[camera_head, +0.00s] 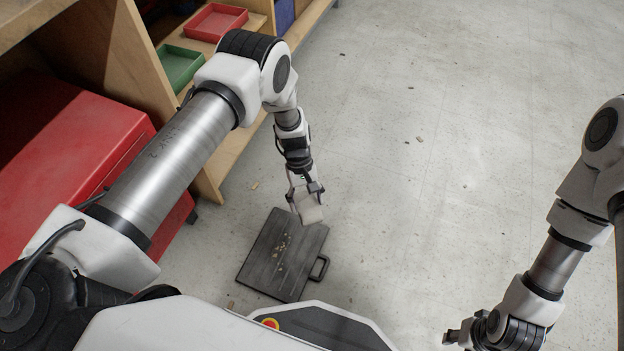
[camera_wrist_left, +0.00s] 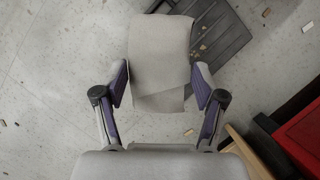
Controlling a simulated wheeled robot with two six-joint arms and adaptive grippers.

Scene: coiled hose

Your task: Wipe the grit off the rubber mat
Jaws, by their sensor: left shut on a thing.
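The dark rubber mat (camera_head: 265,280) lies flat on the floor, with a loop handle on its right side. Pale grit (camera_head: 283,246) is scattered near its middle. My left gripper (camera_head: 307,193) is shut on a light grey cloth (camera_head: 310,212), over the mat's far right corner; I cannot tell whether the cloth touches the mat. In the left wrist view the cloth (camera_wrist_left: 160,45) hangs between the fingers (camera_wrist_left: 160,85) and hides part of the mat (camera_wrist_left: 232,45). Some grit (camera_wrist_left: 203,46) shows beside it. My right gripper (camera_head: 458,334) is low at the right, its fingers unclear.
A red cabinet (camera_head: 75,150) and a wooden shelf (camera_head: 150,85) with a green tray (camera_head: 180,66) and a red tray (camera_head: 215,22) stand at the left. Small chips (camera_head: 254,185) dot the concrete floor. The floor right of the mat is mostly clear (camera_head: 430,200).

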